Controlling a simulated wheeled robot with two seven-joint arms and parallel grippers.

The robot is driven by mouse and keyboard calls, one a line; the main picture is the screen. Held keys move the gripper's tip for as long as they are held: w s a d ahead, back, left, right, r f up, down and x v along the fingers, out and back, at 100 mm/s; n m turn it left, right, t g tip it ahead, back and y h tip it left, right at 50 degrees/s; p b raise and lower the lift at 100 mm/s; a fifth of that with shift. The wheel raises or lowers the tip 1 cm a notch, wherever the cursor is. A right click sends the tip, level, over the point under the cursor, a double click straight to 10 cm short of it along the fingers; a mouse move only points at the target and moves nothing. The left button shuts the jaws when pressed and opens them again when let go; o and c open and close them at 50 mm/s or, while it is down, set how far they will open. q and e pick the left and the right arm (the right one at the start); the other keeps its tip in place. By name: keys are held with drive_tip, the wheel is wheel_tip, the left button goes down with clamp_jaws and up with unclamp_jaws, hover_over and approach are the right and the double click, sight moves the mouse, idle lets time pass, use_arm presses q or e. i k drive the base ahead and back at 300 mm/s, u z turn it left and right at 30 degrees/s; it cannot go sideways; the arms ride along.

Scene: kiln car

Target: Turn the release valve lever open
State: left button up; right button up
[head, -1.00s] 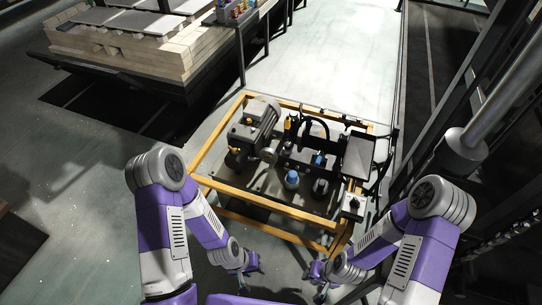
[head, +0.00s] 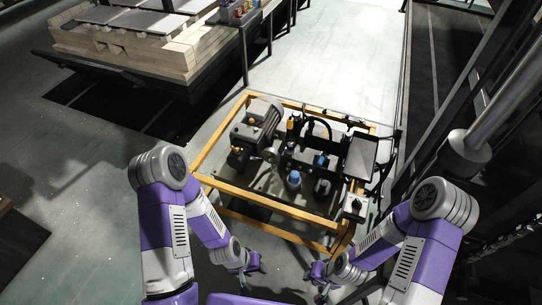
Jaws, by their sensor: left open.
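A hydraulic unit stands in a yellow-orange metal frame (head: 268,232) ahead of me. It carries a grey motor (head: 256,126), black blocks and hoses, and a blue-capped cylinder (head: 293,181). A small upright yellow-orange part (head: 291,124) shows near the back; I cannot tell if it is the release valve lever. A small box with a dark knob (head: 354,206) sits at the front right corner. My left gripper (head: 257,266) is open and empty, in front of the frame and apart from it. My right gripper (head: 317,279) is near the frame's front right, its jaws too small to read.
A kiln car with pale bricks (head: 135,48) stands at the back left. A dark rail with small coloured items (head: 238,11) runs beside it. Dark metal structure and a thick pipe (head: 505,95) crowd the right. Pale floor behind the unit is clear.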

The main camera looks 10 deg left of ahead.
sight(321, 158)
drive_tip(key=k, duration=1)
drive_tip(key=u, duration=1.55)
drive_tip(key=i, duration=1.35)
drive_tip(key=z, duration=1.6)
drive_tip(key=i, duration=0.5)
drive_tip(key=u, duration=0.05)
